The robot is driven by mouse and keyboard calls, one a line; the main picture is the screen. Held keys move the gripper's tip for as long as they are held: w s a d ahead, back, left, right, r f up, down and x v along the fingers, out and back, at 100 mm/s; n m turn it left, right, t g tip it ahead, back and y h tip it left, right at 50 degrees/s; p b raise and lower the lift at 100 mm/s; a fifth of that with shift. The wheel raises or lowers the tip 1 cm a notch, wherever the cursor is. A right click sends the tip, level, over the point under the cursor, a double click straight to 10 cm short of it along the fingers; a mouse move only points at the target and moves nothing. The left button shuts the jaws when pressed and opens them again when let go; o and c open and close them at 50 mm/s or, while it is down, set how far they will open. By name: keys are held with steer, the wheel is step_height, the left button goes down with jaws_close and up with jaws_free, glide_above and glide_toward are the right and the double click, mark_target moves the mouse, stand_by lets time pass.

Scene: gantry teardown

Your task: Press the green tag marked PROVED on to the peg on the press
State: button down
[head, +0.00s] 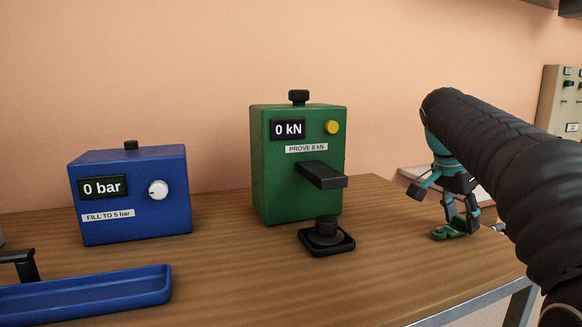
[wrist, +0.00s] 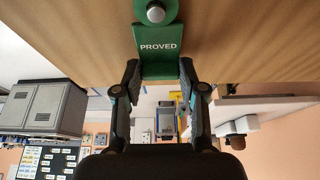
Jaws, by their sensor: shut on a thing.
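The green tag marked PROVED (wrist: 157,58) is between my gripper's fingers (wrist: 159,72) in the wrist view, and they are shut on its near end. A round silver-topped stud (wrist: 156,12) shows in the tag's ring. In the head view my gripper (head: 461,224) points down at the bench's right end, with the green tag (head: 449,232) low at the bench top; I cannot tell if it touches the wood. The green press (head: 265,180) stands left of my gripper, its display at 0 kN. A black peg (head: 298,97) stands on its top, bare.
A blue box (head: 130,225) reading 0 bar stands left of the press, with a blue tray (head: 85,297) in front. A black pad with a stub (head: 326,238) sits under the press's arm (head: 321,175). Bare wood lies between the pad and my gripper.

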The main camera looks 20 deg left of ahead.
steer(key=shift+r+p, duration=0.5)
steer(key=shift+r, duration=2.75)
